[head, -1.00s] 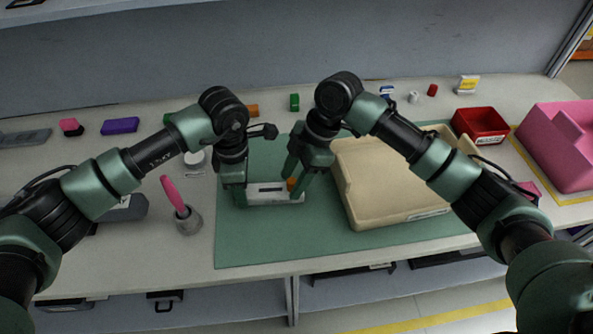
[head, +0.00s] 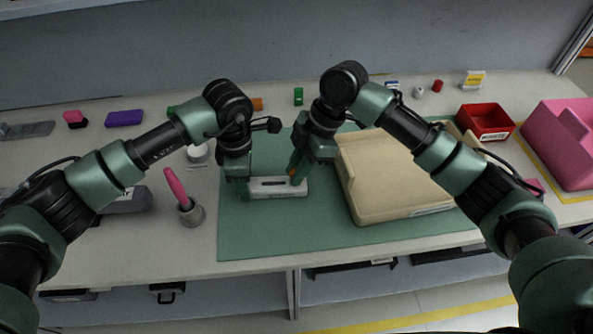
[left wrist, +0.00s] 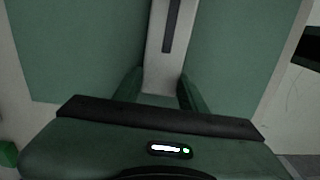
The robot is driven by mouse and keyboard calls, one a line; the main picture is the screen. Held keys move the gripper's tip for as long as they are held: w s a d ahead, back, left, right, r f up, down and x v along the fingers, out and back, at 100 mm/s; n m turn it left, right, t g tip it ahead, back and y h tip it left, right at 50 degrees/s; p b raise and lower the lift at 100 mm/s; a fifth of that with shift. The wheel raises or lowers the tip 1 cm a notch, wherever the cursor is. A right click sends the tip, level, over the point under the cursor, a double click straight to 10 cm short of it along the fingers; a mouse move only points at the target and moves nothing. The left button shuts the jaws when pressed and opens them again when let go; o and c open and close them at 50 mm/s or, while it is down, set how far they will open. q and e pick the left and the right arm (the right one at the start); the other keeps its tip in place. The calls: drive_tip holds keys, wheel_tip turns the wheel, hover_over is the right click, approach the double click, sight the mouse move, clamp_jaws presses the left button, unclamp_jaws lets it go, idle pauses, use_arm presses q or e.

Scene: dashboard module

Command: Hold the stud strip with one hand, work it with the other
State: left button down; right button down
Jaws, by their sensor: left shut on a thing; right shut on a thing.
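The stud strip (head: 268,194), a pale bar with a dark slot in its top, lies on the green mat. My left gripper (head: 243,191) is shut on its left end. The left wrist view shows the strip (left wrist: 163,72) running away from between the two fingers. My right gripper (head: 296,176) is at the strip's right end, shut on a small orange piece (head: 291,181) that is mostly hidden by the fingers. I cannot tell whether the orange piece is joined to the strip.
A large beige tray (head: 420,212) stands close on the right. A grey cup (head: 191,215) with a pink-handled tool (head: 176,188) stands on the left. A red bin (head: 486,122) and a pink block (head: 562,150) are further right. The mat's front part (head: 290,235) is clear.

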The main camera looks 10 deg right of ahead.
drive_tip(key=shift+r, duration=2.7)
use_arm(q)
drive_tip(key=c, duration=0.7)
unclamp_jaws()
drive_tip(key=shift+c, duration=0.2)
wheel_tip(320, 180, up, 12)
use_arm(e)
drive_tip(key=shift+f, duration=0.1)
